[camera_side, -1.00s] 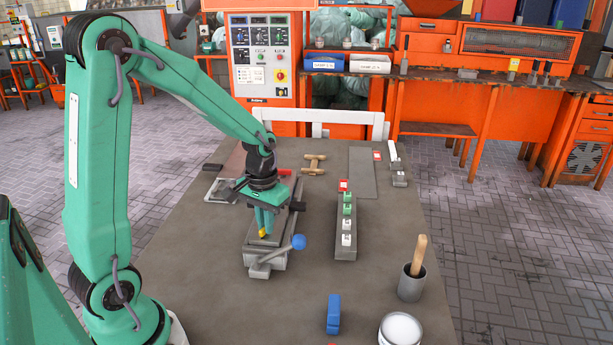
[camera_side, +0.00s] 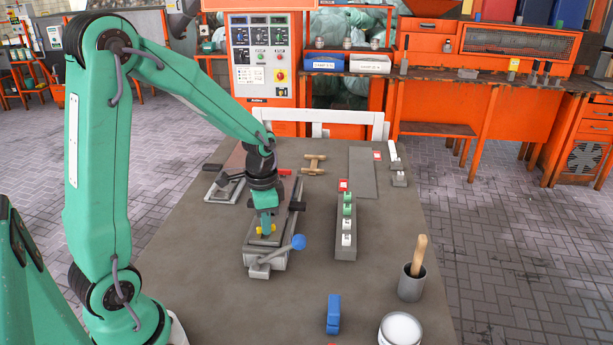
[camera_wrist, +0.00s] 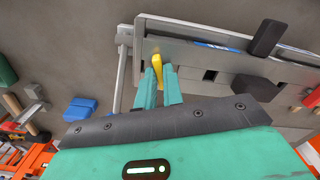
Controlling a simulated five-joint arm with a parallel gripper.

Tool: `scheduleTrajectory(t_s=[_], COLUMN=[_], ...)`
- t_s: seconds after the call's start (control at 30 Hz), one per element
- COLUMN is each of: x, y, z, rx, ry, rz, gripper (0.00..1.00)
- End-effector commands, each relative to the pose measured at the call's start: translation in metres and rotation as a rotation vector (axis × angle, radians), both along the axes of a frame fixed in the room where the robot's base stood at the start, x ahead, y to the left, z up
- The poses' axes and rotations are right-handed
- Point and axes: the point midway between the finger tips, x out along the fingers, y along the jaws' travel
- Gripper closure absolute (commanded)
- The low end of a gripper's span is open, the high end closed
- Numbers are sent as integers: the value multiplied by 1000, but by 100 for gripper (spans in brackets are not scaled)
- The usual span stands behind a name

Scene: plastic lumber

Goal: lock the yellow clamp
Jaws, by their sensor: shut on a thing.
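The yellow clamp (camera_side: 260,231) is a small yellow piece on top of the grey metal fixture (camera_side: 281,262). My gripper (camera_side: 266,226) points down at it from above, and its green fingers are closed around it. In the wrist view the yellow piece (camera_wrist: 157,62) shows between the two fingertips of my gripper (camera_wrist: 159,76). The fingers hide part of the clamp. I cannot tell whether its foot presses on anything.
A lever with a blue ball (camera_side: 298,242) stands at the fixture's front right, close to my gripper. A grey strip with green and white pieces (camera_side: 345,252) lies to the right. A blue object (camera_side: 333,314) and a grey cup with a wooden handle (camera_side: 411,287) stand nearer the front.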

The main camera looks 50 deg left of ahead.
Motion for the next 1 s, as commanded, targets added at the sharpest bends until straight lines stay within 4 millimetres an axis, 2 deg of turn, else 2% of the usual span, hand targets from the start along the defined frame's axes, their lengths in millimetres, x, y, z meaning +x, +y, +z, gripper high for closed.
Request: scheduleTrajectory(t_s=[0.4, 1.0], x=[1, 0], y=[0, 0], z=[1, 1], rx=[0, 0], ry=[-1, -1], rz=[-298, -369], gripper=[100, 100])
